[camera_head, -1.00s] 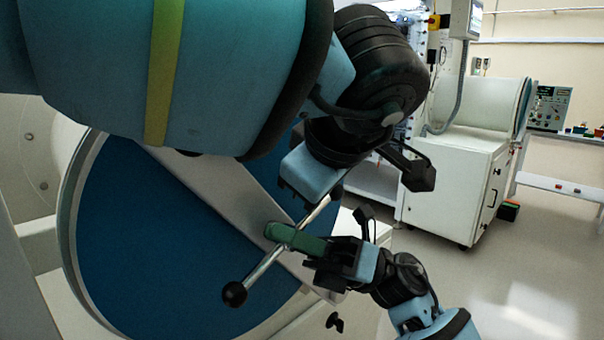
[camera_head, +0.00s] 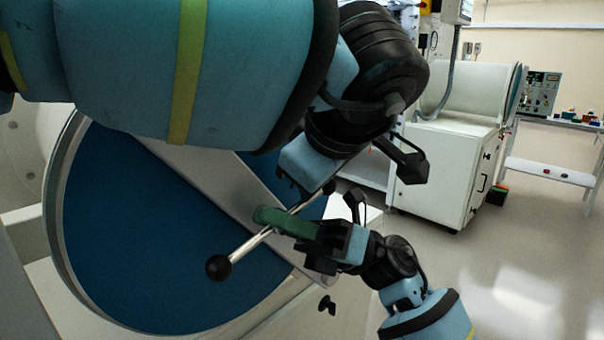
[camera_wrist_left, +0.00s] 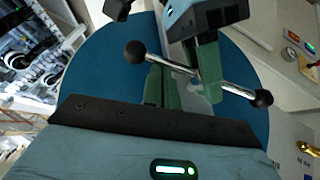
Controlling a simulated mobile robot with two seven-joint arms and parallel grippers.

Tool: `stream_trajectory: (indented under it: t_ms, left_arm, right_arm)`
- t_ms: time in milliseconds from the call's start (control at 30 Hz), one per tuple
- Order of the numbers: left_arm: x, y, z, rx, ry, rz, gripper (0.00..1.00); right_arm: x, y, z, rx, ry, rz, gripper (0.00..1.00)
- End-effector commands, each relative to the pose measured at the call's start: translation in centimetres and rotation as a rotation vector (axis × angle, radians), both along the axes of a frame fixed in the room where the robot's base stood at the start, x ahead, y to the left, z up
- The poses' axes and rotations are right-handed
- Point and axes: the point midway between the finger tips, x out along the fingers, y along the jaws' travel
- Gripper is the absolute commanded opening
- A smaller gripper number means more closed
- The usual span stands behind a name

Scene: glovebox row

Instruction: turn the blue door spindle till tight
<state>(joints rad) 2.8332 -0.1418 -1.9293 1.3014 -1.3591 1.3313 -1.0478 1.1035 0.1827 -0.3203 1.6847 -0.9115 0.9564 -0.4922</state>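The round blue door (camera_head: 150,220) fills the lower left of the head view. A pale strip crosses it and carries the spindle, a silver cross bar (camera_head: 248,246) with black knobs; it also shows in the left wrist view (camera_wrist_left: 238,90). My right gripper (camera_head: 268,218) has its green fingers at the middle of the bar; whether they are closed on it is unclear. My left gripper (camera_wrist_left: 166,85) reaches over the door from above, its green fingers close to the bar. In the head view its fingertips are hidden, and its opening cannot be judged.
My left arm covers the upper left of the head view. A white cabinet (camera_head: 440,170) with a cylindrical chamber stands behind at right. A side bench (camera_head: 550,172) is farther right. The floor (camera_head: 520,250) at right is clear.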

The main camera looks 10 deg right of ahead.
Motion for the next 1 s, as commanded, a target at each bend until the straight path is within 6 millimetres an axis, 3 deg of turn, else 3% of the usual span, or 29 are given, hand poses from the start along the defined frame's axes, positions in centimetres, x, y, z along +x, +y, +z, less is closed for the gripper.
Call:
stream_trajectory:
  t_ms: [367,800,1000]
  left_arm:
    - [0.1,0.1,0.4,-0.003,-0.007,0.003,0.0]
    - [0.1,0.1,0.5,-0.004,-0.009,0.004,0.0]
    - [0.1,0.1,0.5,-0.004,-0.009,0.004,0.0]
  right_arm:
    - [0.2,-1.3,-0.9,0.0,0.008,-0.003,0.21]
    - [0.3,-8.4,-4.9,-0.001,0.006,-0.004,0.21]
    - [0.3,-10.1,-5.9,0.0,0.003,-0.001,0.21]
